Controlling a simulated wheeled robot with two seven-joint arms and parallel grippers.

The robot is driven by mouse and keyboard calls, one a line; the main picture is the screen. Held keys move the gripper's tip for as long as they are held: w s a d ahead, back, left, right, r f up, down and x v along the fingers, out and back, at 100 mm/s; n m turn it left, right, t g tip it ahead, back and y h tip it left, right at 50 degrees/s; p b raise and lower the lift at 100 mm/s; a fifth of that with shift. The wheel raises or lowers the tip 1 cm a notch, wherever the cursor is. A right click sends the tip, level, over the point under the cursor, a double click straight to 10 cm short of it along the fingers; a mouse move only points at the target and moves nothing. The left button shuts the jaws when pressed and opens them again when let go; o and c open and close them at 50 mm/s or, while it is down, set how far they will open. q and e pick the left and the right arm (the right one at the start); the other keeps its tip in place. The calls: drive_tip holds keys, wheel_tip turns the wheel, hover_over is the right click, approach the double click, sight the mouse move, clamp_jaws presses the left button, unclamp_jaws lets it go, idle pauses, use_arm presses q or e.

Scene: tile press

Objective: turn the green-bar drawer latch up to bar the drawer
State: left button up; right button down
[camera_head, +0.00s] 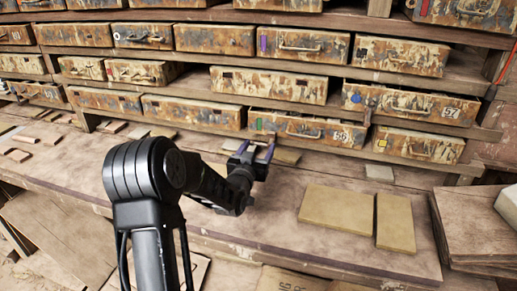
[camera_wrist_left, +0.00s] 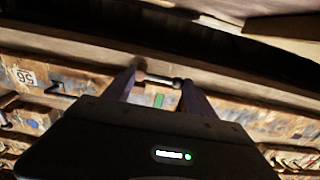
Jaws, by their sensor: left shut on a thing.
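The green-bar drawer (camera_head: 290,127) is in the lower row of the rack and carries the number 56. Its green bar (camera_head: 258,124) is at the left end of its front, just above my left gripper. In the left wrist view the green bar (camera_wrist_left: 158,101) shows between the fingers, with the drawer upside down. The latch (camera_wrist_left: 160,80) is a short metal piece lying across between the fingertips. My left gripper (camera_head: 258,152) is shut on it; it also shows in the left wrist view (camera_wrist_left: 158,82). In the head view I cannot make out the latch. My right gripper is not in view.
Other drawers surround this one, including one with a blue mark and 57 (camera_head: 410,103) to the right. The bench (camera_head: 270,205) below bears two tan tiles (camera_head: 337,208) at right and small pieces at left. A stack of boards (camera_head: 475,225) stands far right.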

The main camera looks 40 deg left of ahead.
use_arm(q)
drive_tip(key=shift+d, duration=0.15)
drive_tip(key=c, duration=0.5)
drive_tip(key=shift+c, duration=0.2)
